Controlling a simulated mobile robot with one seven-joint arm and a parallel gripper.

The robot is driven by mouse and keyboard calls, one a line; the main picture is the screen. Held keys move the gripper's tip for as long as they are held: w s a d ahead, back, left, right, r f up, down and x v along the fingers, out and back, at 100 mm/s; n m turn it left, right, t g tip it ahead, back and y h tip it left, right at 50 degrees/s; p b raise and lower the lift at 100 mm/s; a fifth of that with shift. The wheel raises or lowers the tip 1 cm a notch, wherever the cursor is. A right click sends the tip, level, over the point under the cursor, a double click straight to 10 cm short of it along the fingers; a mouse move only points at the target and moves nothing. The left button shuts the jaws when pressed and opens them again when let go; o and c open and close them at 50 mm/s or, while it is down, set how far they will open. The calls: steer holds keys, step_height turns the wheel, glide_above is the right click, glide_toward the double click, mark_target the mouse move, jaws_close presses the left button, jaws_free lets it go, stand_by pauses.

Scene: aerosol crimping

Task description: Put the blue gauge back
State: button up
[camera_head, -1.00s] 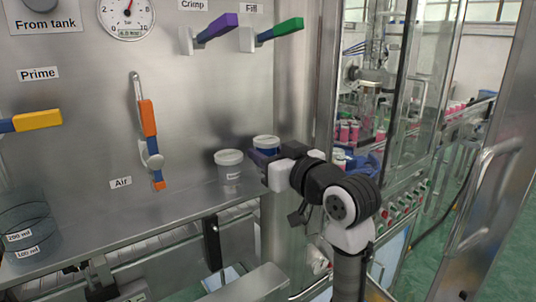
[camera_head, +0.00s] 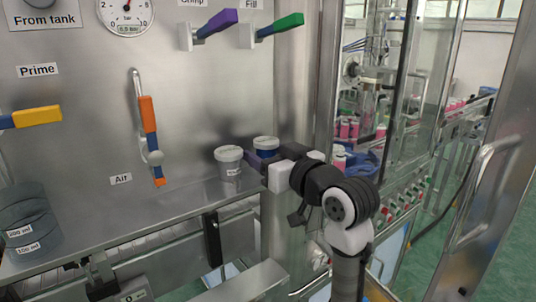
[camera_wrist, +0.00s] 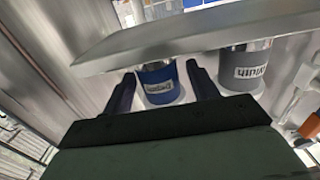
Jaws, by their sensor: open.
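The blue gauge (camera_head: 265,144) is a small cup with a blue band and a white top. It stands upright on the steel shelf (camera_head: 130,215), near the back wall. My gripper (camera_head: 259,163) is beside it at the shelf's right end. In the wrist view, which is upside down, the blue gauge (camera_wrist: 158,84) with its label shows between the two dark fingers of my gripper (camera_wrist: 160,71). The fingers are apart, with a gap showing on each side of the gauge. My wrist partly hides the gauge in the head view.
A grey gauge (camera_head: 229,163) stands close left of the blue one; it also shows in the wrist view (camera_wrist: 245,70). Levers (camera_head: 148,125) stick out from the panel. A glass-walled machine (camera_head: 380,110) is on the right.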

steer(key=b+v, duration=0.3)
steer(key=v, duration=0.4)
steer(key=shift+s+r, duration=0.15)
steer(key=shift+s, duration=0.05)
steer(key=shift+d, duration=0.1)
stand_by(0.9)
